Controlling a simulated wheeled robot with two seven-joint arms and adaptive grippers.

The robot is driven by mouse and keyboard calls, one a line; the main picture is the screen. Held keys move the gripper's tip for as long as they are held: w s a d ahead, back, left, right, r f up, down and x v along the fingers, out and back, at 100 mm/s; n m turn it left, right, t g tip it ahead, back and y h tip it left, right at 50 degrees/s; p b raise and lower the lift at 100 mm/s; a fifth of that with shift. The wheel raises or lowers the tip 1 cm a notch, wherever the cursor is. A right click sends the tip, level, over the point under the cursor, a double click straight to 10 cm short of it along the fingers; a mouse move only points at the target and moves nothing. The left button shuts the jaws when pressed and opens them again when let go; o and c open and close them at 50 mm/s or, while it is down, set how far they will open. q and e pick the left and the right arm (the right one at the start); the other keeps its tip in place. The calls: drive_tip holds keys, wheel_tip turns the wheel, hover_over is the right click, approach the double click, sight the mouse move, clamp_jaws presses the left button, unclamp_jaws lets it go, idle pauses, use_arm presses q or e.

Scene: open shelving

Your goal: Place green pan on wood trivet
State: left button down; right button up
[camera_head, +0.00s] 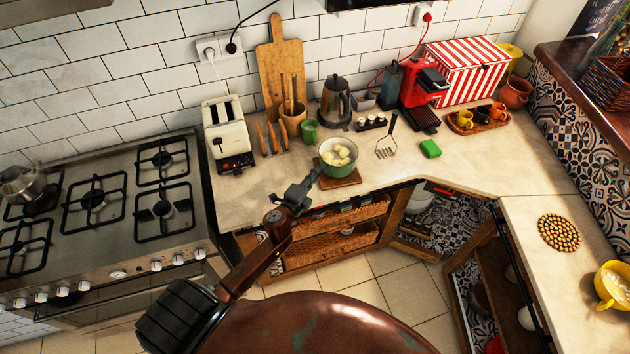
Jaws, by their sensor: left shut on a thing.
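The green pan (336,167), with several pale round pieces inside, is at the counter's front edge in the middle of the head view. It sits on or just over a square brown wooden board (350,181); I cannot tell if they touch. My left gripper (311,179) is at the pan's front left side, shut on what appears to be its handle, which the fingers mostly hide. The round wood trivet (559,232), made of beads, lies empty on the right counter. My right gripper is not in view.
A green sponge (430,149) and a masher (386,146) lie right of the pan. A green cup (310,131) and kettle (335,103) stand behind it. A yellow mug (612,286) is near the trivet. The gas stove (95,215) is left.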

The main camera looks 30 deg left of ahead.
use_arm(q)
drive_tip(key=shift+f+b, duration=0.4)
drive_tip(key=shift+f, duration=0.9)
drive_tip(key=c, duration=2.4)
unclamp_jaws()
drive_tip(key=shift+f, duration=0.3)
drive_tip(key=o, duration=0.4)
drive_tip(key=shift+s, duration=0.1)
drive_tip(key=shift+r, duration=0.25)
drive_tip(key=s, duration=0.4)
drive_tip(key=s+r, duration=0.1)
drive_tip(key=s, duration=0.3)
drive_tip(key=s+d, duration=0.1)
drive_tip(key=s, duration=0.3)
drive_tip(key=shift+r, duration=0.35)
drive_tip(key=shift+w, duration=0.1)
